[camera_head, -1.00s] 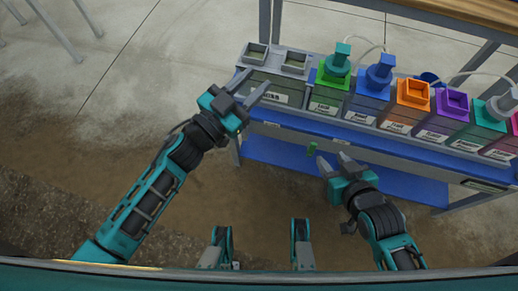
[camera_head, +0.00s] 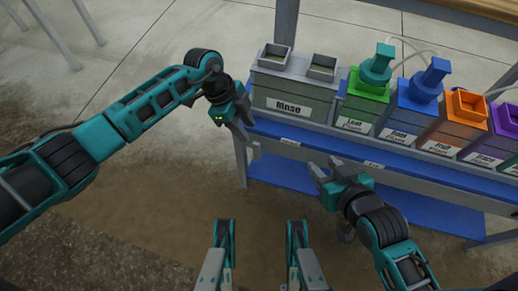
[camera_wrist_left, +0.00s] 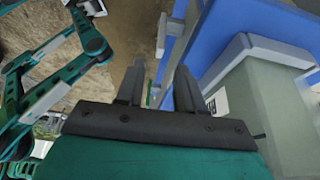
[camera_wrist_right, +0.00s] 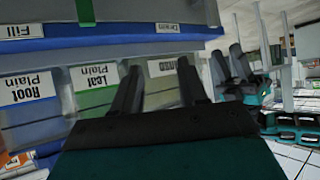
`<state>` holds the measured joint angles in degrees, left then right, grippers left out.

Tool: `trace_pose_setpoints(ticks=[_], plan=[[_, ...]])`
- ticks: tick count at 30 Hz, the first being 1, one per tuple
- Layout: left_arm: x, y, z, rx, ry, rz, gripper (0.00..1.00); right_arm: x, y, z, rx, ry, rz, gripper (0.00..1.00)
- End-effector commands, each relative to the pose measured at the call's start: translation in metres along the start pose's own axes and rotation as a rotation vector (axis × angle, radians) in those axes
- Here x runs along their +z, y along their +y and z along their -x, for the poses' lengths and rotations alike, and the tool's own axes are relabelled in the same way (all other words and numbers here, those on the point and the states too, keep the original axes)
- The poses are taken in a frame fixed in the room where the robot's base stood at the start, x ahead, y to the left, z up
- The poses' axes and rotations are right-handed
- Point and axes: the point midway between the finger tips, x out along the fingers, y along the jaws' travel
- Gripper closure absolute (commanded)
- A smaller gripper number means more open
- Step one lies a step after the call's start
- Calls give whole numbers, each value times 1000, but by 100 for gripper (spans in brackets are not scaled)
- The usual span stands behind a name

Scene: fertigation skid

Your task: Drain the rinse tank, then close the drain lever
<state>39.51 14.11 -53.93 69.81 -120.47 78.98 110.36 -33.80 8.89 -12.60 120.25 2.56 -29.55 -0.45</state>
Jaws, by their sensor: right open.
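The grey rinse tank (camera_head: 288,102), labelled "Rinse", stands at the left end of the blue shelf. My left gripper (camera_head: 250,137) is open and empty at the tank's left front corner, pointing down; its fingers are apart in the left wrist view (camera_wrist_left: 158,80). My right gripper (camera_head: 322,168) is open in front of the shelf's front edge. Its spread fingers show in the right wrist view (camera_wrist_right: 160,72). A green lever-like piece (camera_wrist_right: 85,11) hangs between the "Fill" and "Drain" (camera_wrist_right: 168,27) labels there, apart from the fingers. The head view hides it behind the right gripper.
Leaf (camera_head: 362,103), root (camera_head: 408,112) and fruit (camera_head: 455,128) tanks stand in a row right of the rinse tank, with hoses above. A lower blue shelf (camera_head: 275,178) lies underneath.

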Motion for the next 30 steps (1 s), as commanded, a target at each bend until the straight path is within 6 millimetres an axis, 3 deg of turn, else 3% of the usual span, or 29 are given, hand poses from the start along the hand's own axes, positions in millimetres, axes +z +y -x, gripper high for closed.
trace_pose_setpoints(ticks=[3,12,18,27,30], plan=[[0,1,-32,3,4,-1,63,10,-2,-7,-7,-2,-1,57],[-1,1,-86,0,5,-2,63,13,-12,-18,-27,3,-19,57],[-1,0,-99,-1,5,-3,63,9,-14,-20,-36,9,-17,57],[-2,0,-100,-1,5,-2,63,6,-13,-20,-35,15,-15,57],[-2,0,-100,-1,5,-2,71,6,-13,-20,-34,15,-15,57]])
